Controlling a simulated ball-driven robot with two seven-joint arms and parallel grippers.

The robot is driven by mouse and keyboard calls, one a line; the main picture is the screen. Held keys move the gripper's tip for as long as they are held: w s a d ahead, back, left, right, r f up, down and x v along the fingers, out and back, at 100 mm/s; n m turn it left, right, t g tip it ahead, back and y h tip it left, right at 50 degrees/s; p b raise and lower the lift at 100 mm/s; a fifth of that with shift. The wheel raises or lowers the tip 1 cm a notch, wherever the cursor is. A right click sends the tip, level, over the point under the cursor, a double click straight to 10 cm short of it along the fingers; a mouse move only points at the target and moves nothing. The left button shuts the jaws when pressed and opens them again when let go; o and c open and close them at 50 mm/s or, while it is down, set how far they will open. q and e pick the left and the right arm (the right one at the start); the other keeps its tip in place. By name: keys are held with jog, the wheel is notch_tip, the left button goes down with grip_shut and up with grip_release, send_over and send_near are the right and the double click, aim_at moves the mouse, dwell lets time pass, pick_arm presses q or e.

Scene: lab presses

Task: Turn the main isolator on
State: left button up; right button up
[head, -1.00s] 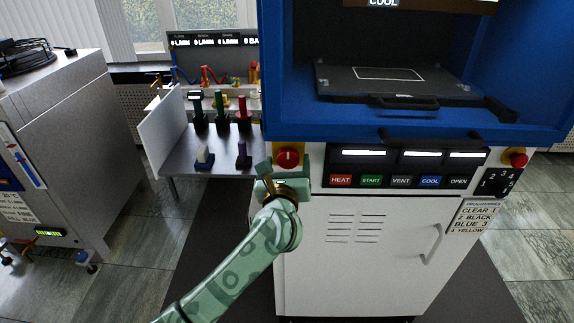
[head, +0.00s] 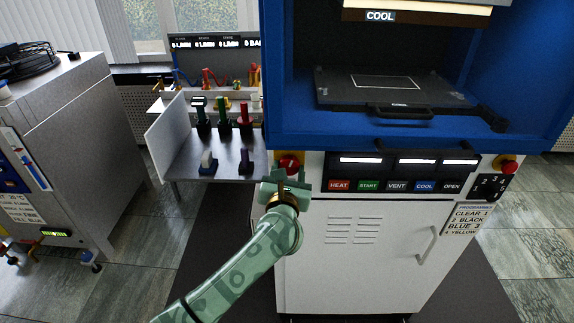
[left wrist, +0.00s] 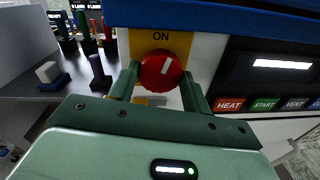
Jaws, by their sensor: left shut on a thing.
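The main isolator is a red round knob (left wrist: 161,70) with a white pointer bar, set on a yellow plate (left wrist: 147,42) on the press front. The word ON is printed above it in the left wrist view, and the bar points up toward it, tilted a little right. The knob (head: 289,160) also shows in the head view, partly hidden by my gripper. My left gripper (head: 290,180) is shut on the knob, with one finger on each side of it in the left wrist view (left wrist: 160,84). My right gripper is out of view.
To the right are the labelled buttons (head: 397,186) under lit displays and a red emergency knob (head: 507,166). The blue press frame (head: 400,142) overhangs just above. A side table (head: 228,163) with coloured handles stands left.

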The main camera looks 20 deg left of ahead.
pick_arm(q)
jog(key=m+p, duration=0.7)
jog(key=shift+r+g, duration=0.2)
jog(key=shift+g, duration=0.1)
jog(key=m+p, duration=0.2)
jog(key=m, duration=0.1)
jog(key=shift+d+y+p, duration=0.1)
jog(key=shift+y+p, duration=0.2)
jog(key=shift+p, duration=0.05)
jog(key=shift+f+m+p, duration=0.2)
jog(key=shift+m+p, duration=0.65)
jog(key=shift+m, duration=0.85)
jog(key=o, duration=1)
